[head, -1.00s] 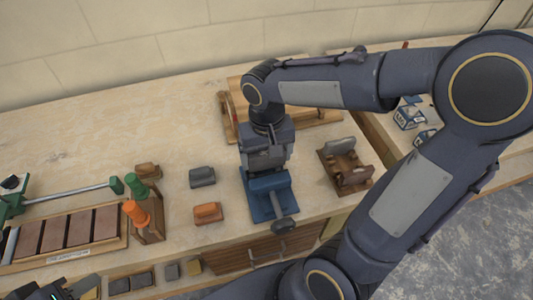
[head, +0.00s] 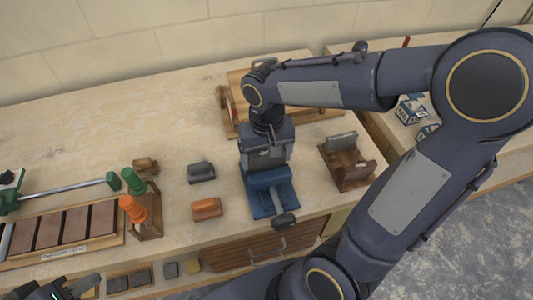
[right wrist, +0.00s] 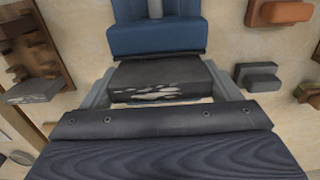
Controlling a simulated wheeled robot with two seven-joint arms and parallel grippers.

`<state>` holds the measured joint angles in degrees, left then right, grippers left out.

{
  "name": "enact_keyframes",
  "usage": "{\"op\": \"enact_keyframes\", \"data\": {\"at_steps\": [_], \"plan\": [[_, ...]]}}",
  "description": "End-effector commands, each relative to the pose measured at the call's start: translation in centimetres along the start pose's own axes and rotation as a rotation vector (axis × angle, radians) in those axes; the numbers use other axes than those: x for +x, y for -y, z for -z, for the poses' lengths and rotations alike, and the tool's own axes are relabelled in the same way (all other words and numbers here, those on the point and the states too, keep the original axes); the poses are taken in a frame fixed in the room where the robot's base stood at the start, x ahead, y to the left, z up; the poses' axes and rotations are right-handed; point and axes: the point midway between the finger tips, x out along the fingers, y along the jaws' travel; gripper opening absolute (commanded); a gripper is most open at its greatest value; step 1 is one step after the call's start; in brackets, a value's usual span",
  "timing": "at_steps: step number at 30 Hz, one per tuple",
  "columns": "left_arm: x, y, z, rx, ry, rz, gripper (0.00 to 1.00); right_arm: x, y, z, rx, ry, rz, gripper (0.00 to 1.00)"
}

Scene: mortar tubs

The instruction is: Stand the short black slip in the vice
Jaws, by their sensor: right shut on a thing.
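The blue vice (head: 282,199) stands on the bench near its front edge, with its handle toward the front. My right gripper (head: 266,160) is directly over the back part of the vice, pointing down. In the right wrist view, the right gripper (right wrist: 162,90) is shut on a short black slip (right wrist: 160,72) with pale worn patches. The slip lies close against the blue vice jaw (right wrist: 155,38); I cannot tell whether it sits between the jaws. In the head view the slip is hidden. My left gripper (head: 68,290) is partly cut off at the lower left; its fingers are unclear.
A grey stepped block (head: 201,172), an orange one (head: 206,209) and a brown one (head: 146,166) lie left of the vice. A wooden holder (head: 348,176) stands to its right. Orange and green-handled tools (head: 133,208) and a tray of brown slabs (head: 117,239) are further left.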

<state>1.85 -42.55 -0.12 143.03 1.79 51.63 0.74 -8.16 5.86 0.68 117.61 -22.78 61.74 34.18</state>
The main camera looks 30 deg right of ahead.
Motion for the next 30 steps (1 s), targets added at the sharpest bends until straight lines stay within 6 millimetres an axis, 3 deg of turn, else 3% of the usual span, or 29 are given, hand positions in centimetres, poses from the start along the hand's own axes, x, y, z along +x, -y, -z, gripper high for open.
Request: {"op": "enact_keyframes", "data": {"at_steps": [30], "plan": [[1.1, 0.5, -0.6, 0.0, 0.0, 0.0, 0.36, 1.8, 0.0, 0.0, 0.0, -0.001, 0.0, 0.56]]}}
